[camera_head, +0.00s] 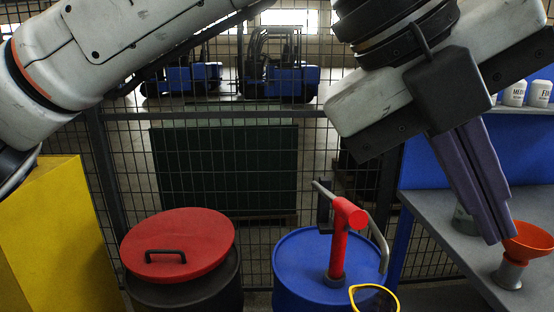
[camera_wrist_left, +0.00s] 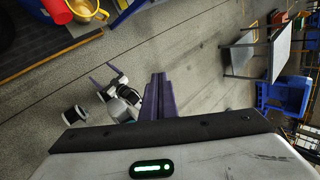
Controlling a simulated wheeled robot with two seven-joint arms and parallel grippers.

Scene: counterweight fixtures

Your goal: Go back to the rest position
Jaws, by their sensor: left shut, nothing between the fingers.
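My left arm comes in at the upper left, leaves the picture at the top and comes back down at the upper right of the head view. My left gripper (camera_head: 499,240) points down, its purple fingers closed together with nothing between them. Its tips show in front of the grey bench, beside an orange funnel (camera_head: 528,240); I cannot tell whether they touch. In the left wrist view the closed fingers (camera_wrist_left: 158,77) point away over the floor. My right gripper (camera_wrist_left: 109,78) shows small there, its two purple fingers apart and empty. It is outside the head view.
A red-lidded drum (camera_head: 178,235), a blue drum (camera_head: 300,262) with a red pump (camera_head: 338,240) and a yellow block (camera_head: 60,240) stand before a mesh fence (camera_head: 225,115). The grey bench (camera_head: 450,230) is at the right, with white bottles (camera_head: 515,93) on a shelf. Forklifts stand behind the fence.

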